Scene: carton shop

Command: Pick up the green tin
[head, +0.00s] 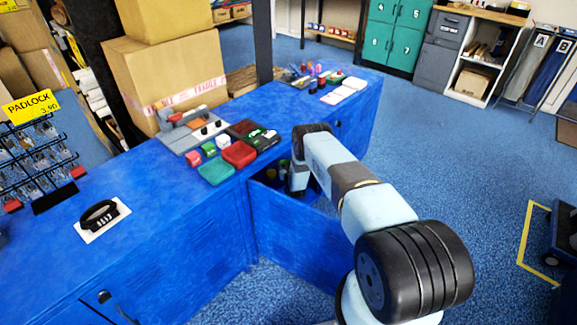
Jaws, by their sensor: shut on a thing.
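My gripper (286,180) is small in the head view, low inside the open blue cupboard, and partly hidden by my own wrist. It is shut on a small greenish thing (283,164), which seems to be the green tin. Only a little of the tin shows, and the fingertips are not clear.
The blue cupboard door (297,243) stands open in front. Cartons (166,75) stand behind. Blue floor is free at right.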

